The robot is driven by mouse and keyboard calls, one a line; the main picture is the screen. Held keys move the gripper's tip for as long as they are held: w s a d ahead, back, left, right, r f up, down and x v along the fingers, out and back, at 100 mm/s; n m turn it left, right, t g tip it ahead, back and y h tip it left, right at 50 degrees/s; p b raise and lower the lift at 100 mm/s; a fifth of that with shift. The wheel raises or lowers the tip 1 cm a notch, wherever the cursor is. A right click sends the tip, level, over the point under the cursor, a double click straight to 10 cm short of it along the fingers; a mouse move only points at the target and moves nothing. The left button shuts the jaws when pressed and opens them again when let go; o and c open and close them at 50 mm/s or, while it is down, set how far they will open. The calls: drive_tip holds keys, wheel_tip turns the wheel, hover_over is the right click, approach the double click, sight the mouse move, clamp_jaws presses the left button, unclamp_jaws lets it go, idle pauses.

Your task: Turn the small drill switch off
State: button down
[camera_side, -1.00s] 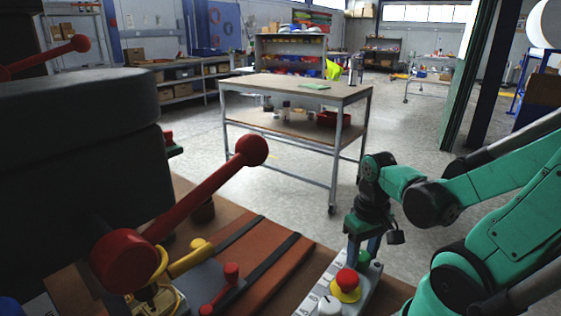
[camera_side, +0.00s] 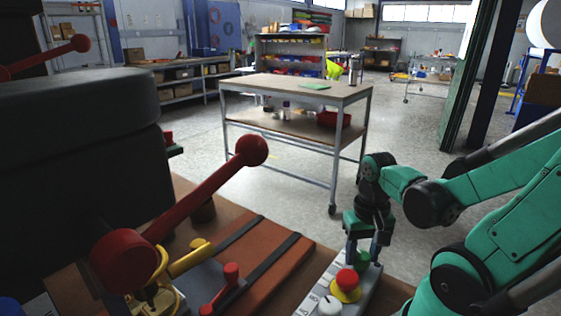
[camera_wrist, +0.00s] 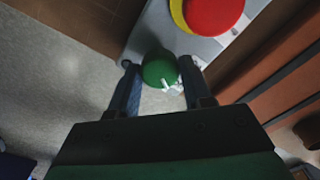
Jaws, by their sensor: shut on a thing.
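A green round knob (camera_wrist: 160,70) with a white mark (camera_wrist: 173,89) sits on the grey control panel (camera_wrist: 152,28) in the wrist view. My gripper (camera_wrist: 158,80) has one finger on each side of it and is shut on it. In the side view my gripper (camera_side: 365,257) points down at the panel's far end, and the green knob (camera_side: 362,257) shows between the fingers. The panel's labels are too small to read, so I cannot tell which switch is named the small drill.
A red mushroom button on a yellow base (camera_side: 345,284) stands on the panel just nearer than my gripper. A white knob (camera_side: 329,305) is nearer still. A large red lever (camera_side: 205,198) and a small red handle (camera_side: 221,290) lie to the left.

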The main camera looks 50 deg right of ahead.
sight(358, 254)
drive_tip(key=c, duration=0.7)
unclamp_jaws()
drive_tip(key=shift+o, duration=0.2)
drive_tip(key=shift+r, duration=0.1)
drive_tip(key=shift+r, duration=2.7)
drive_tip(key=shift+w+a+n, duration=0.15)
drive_tip(key=shift+w+n, duration=0.15)
drive_tip(key=shift+w, duration=0.05)
drive_tip(key=w+a+r+n+t, duration=0.3)
drive_tip(key=w+a+n+t, duration=0.4)
drive_tip(key=w+a+n, duration=0.1)
drive_tip(key=shift+w+a+n, duration=0.3)
drive_tip(key=shift+w+a, duration=0.25)
drive_tip(key=shift+w, duration=0.7)
